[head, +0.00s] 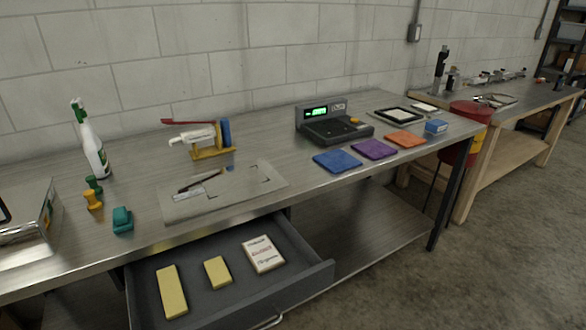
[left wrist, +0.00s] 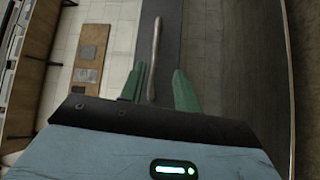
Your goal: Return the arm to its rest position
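My left gripper (left wrist: 160,88) shows in the left wrist view with its two green fingers apart, so it is open. A slim grey metal bar, which looks like the drawer handle (left wrist: 155,50), appears between the fingers; neither finger visibly touches it. In the head view the drawer (head: 318,276) under the bench is pulled open, with its handle (head: 268,323) at the bottom edge. Neither arm shows in the head view, and my right gripper is in no view.
The drawer holds two yellow blocks (head: 172,290) (head: 217,271) and a white labelled box (head: 262,254). The metal bench (head: 300,180) carries a spray bottle (head: 91,145), a scale (head: 333,125) and coloured pads (head: 337,161). Open floor (head: 480,260) lies at right.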

